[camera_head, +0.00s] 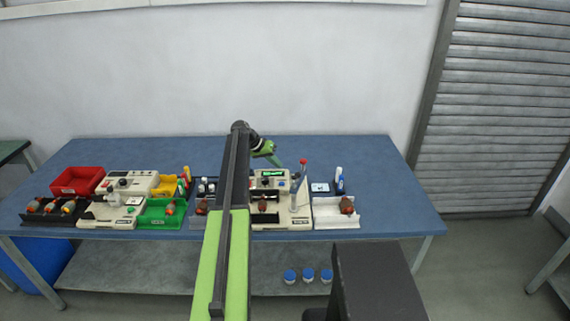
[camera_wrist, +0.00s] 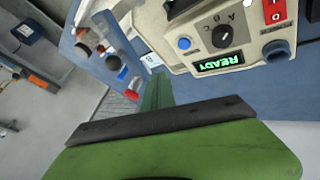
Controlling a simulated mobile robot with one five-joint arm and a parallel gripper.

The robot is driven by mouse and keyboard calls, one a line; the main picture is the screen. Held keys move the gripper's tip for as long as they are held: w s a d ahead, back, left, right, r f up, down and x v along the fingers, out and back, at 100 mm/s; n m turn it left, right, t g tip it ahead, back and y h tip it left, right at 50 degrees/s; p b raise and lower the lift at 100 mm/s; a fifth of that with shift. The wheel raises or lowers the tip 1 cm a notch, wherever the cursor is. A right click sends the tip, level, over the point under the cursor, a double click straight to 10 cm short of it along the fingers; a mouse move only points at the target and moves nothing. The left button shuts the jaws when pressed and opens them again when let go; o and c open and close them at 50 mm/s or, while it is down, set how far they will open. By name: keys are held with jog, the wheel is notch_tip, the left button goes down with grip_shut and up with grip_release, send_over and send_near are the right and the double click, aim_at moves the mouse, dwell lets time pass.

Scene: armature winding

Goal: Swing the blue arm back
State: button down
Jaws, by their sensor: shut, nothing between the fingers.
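My gripper (camera_head: 276,161) is shut and empty, over the table just behind the cream winding machine (camera_head: 282,219). In the wrist view its green finger (camera_wrist: 157,93) points toward the machine's control panel (camera_wrist: 190,50). That panel has a dial, a blue button, a red switch and a lit green READY display (camera_wrist: 220,63). A brown-wound armature (camera_head: 263,206) sits at the machine's left.
A white tray (camera_head: 336,221) with an armature stands right of the machine. Left are a green bin (camera_head: 160,221), another cream machine (camera_head: 100,215), a red bin (camera_head: 62,186) and a black tray (camera_head: 45,217). The blue table (camera_head: 385,180) is clear at its right end.

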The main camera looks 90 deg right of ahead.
jog(key=p+v, duration=0.2)
jog(key=v, duration=0.2)
jog(key=shift+w+r, duration=0.1)
jog(key=shift+w, duration=0.2)
